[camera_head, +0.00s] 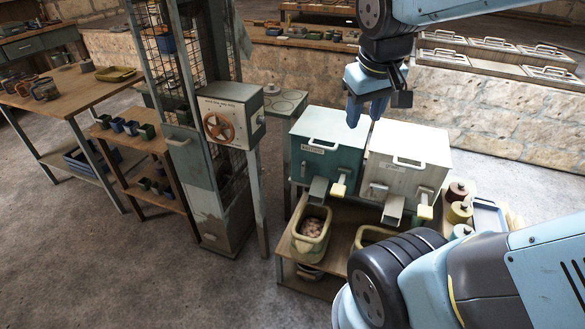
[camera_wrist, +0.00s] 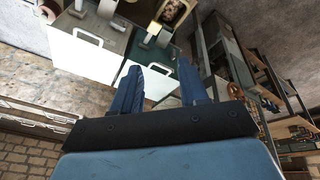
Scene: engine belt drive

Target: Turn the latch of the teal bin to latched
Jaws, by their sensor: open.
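The teal bin (camera_head: 330,135) stands on a wooden stand, left of a white bin, with a label and a pale handle on it. Its latch (camera_head: 339,187) is a pale yellow piece low on the front, right of a grey chute. I cannot tell whether it is latched. My gripper (camera_head: 365,118) is open and empty, above the bins near the gap between them, apart from the latch. In the wrist view the open fingers (camera_wrist: 158,72) point toward the bins, and the teal front (camera_wrist: 147,50) shows beyond them.
The white bin (camera_head: 408,155) stands close beside the teal one, with a similar chute and latch. A yellowish tub (camera_head: 310,235) sits below the teal chute. Several jars are at the right.

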